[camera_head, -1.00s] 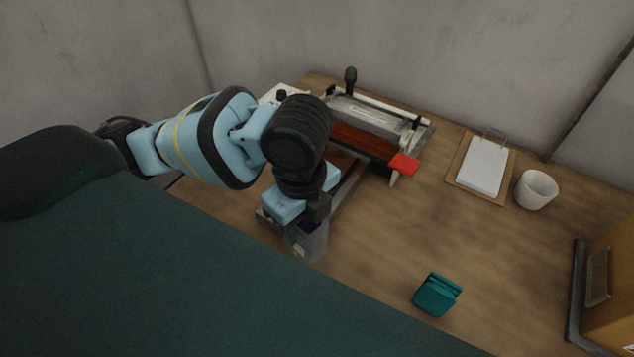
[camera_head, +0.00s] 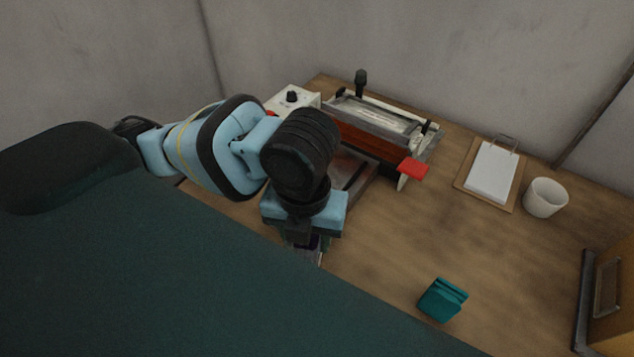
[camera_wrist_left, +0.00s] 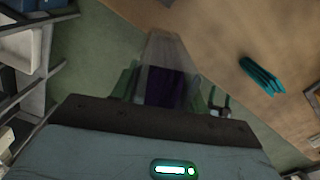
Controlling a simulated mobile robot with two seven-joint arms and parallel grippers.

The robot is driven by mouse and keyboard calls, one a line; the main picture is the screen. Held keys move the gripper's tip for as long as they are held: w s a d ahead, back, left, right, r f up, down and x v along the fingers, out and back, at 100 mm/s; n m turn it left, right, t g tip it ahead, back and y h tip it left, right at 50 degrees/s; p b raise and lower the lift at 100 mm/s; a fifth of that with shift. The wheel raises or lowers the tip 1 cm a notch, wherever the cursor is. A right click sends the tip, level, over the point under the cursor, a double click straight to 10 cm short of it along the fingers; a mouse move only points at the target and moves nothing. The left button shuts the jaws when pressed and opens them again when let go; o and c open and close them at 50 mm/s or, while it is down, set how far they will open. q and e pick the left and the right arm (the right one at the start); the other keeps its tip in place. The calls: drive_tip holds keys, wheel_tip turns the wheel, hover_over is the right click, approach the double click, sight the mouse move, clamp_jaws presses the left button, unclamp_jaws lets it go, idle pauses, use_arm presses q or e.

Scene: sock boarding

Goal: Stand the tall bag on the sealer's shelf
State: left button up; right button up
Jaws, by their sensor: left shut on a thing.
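The sealer (camera_head: 375,130) stands at the back of the table, with a red-brown front, a white control box and a red tab. Its low metal shelf (camera_head: 352,172) shows in front of it, partly hidden by my left arm. My left gripper (camera_head: 303,240) is near the table's front edge, in front of the shelf. In the left wrist view it (camera_wrist_left: 165,88) is shut on the tall bag (camera_wrist_left: 165,50), a clear bag with a dark purple content. In the head view the bag is mostly hidden under the gripper. My right gripper is not in view.
A teal clip-like object (camera_head: 442,299) lies on the table (camera_head: 400,240) at the front right. A clipboard (camera_head: 491,172) and a white cup (camera_head: 545,197) are at the right. An orange-brown box (camera_head: 608,295) stands at the far right. The table's middle is clear.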

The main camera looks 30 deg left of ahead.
use_arm(q)
drive_tip(key=shift+w+a+f+b, duration=0.15)
drive_tip(key=shift+w+a+f, duration=0.65)
drive_tip(key=shift+w+a, duration=1)
drive_tip(key=shift+w+a+f+b, duration=0.15)
drive_tip(key=shift+w+a+f, duration=0.85)
drive_tip(key=shift+w, duration=1.35)
drive_tip(key=shift+w+a+f+b, duration=0.15)
drive_tip(key=shift+w+a+f, duration=0.5)
drive_tip(key=shift+w+a, duration=1.2)
drive_tip(key=shift+w+d+f, duration=0.2)
drive_tip(key=shift+w+d, duration=0.05)
drive_tip(key=shift+d, duration=0.05)
drive_tip(key=o, duration=0.9)
drive_tip(key=shift+o, duration=0.2)
drive_tip(key=shift+r, duration=0.1)
wheel_tip(320, 180, up, 12)
drive_tip(key=p, duration=0.1)
